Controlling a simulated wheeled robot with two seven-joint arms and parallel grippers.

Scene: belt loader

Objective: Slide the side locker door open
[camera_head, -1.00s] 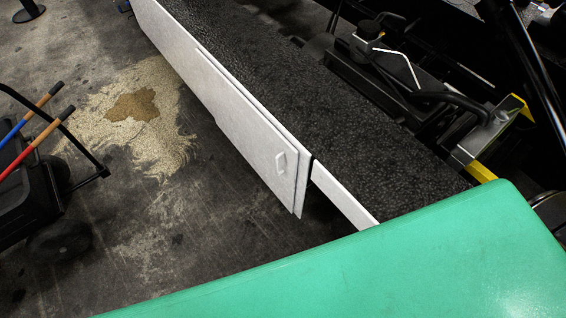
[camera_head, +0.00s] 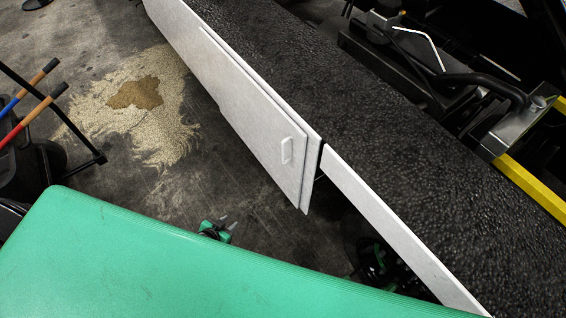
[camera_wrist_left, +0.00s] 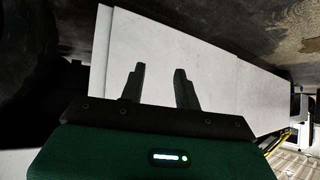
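The side locker door (camera_head: 255,120) is a white flat panel on the side of the belt loader, with a small white loop handle (camera_head: 287,150) near its right end. My left gripper (camera_head: 228,222) shows just past the green edge, below and left of the handle and apart from the door. In the left wrist view its two dark fingers (camera_wrist_left: 160,84) are spread with nothing between them, and the white door (camera_wrist_left: 215,75) lies beyond them. The handle does not show in that view. I cannot make out my right gripper.
The loader's black textured belt (camera_head: 340,90) runs above the door, with a white side rail (camera_head: 390,225) to the right. My green body covers the lower left. A cart with blue and red handles (camera_head: 35,115) stands left. A stain with granules (camera_head: 140,95) lies on the floor.

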